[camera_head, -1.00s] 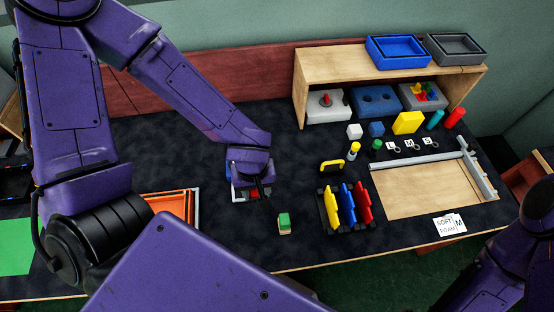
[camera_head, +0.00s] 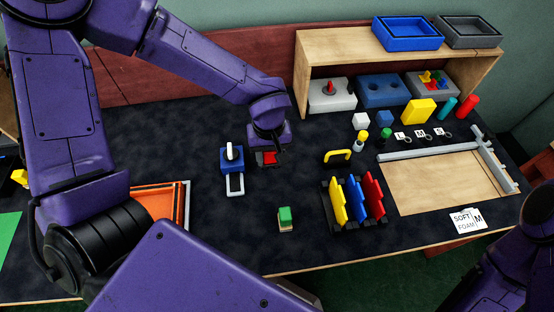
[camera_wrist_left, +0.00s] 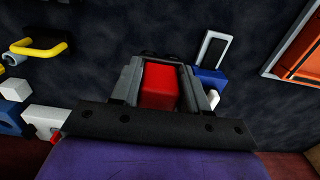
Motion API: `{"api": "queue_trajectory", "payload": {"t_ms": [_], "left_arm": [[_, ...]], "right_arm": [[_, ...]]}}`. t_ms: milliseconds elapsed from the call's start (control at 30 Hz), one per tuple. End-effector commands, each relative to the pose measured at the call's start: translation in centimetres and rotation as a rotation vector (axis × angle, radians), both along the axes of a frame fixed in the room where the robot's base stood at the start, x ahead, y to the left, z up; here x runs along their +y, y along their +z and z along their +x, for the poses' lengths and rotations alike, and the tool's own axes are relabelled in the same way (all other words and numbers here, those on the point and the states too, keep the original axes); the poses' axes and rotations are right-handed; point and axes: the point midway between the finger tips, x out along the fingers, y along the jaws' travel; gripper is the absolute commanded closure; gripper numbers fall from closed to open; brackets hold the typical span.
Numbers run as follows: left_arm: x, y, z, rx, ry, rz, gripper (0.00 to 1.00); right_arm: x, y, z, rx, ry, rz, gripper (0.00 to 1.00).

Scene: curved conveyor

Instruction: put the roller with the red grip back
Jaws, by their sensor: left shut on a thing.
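My left gripper (camera_head: 267,152) is low over the middle of the dark table. It is shut on a red piece (camera_head: 267,158), which also shows as a red block between the fingers in the left wrist view (camera_wrist_left: 159,86). I cannot tell whether this red piece is the grip of a roller; the rest of it is hidden. Just left of it stands a blue block with a white upright part (camera_head: 232,158) and a pale loop frame (camera_head: 235,186) in front. My right gripper is not in view; only part of that arm shows at lower right.
A black rack (camera_head: 362,227) with yellow, blue and red upright pieces stands to the right. A green-topped block (camera_head: 284,218) is in front, a yellow handle (camera_head: 338,155) behind. An orange tray (camera_head: 160,207) is at left. A wooden shelf (camera_head: 310,70) stands at the back right.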

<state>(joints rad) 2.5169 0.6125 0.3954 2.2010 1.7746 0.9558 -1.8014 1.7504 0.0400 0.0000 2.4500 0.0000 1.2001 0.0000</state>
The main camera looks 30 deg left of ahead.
Motion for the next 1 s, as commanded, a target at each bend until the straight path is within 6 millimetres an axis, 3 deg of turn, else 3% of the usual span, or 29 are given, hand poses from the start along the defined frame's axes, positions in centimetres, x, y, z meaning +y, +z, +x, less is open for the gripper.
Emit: {"api": "queue_trajectory", "payload": {"t_ms": [100, 200, 367, 500, 933, 967, 1000], "left_arm": [[0.3, -2.7, 1.9, 0.005, 0.001, 0.004, 0.80], [0.4, -4.0, 3.0, 0.003, -0.001, 0.002, 0.80], [0.6, -5.8, 4.4, 0.003, 0.000, 0.003, 0.80], [0.6, -7.8, 4.5, 0.005, -0.001, 0.002, 0.80], [0.6, -8.9, 4.5, 0.002, 0.000, -0.001, 0.80], [0.6, -8.8, 4.5, 0.001, 0.000, -0.001, 0.46], [0.6, -8.8, 4.5, 0.001, 0.000, -0.001, 0.33]], "right_arm": [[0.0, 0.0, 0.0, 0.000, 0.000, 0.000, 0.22], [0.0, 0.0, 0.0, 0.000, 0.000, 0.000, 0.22], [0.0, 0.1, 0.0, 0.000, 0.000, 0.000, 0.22], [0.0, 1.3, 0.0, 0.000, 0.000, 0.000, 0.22], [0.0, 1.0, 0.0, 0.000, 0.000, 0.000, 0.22], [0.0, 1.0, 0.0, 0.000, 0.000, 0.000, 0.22], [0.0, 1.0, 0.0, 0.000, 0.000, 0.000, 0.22]]}}
